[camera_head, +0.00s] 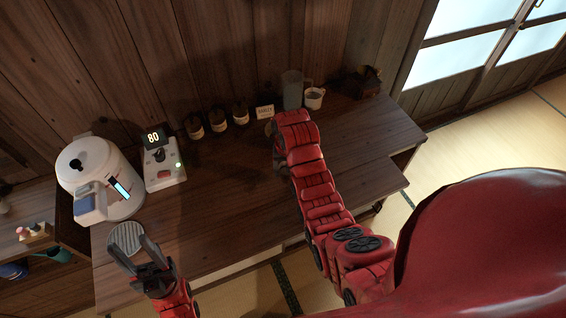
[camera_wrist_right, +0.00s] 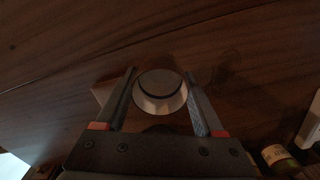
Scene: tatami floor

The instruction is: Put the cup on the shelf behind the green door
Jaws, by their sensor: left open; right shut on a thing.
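My right gripper (camera_wrist_right: 165,98) is shut on a pale round cup (camera_wrist_right: 160,104), which sits between its two fingers in the right wrist view, above or on the dark wood. In the head view my right arm reaches to the back of the counter and hides most of that gripper and the cup. No green door or shelf behind one shows in either view.
The counter's middle is clear.

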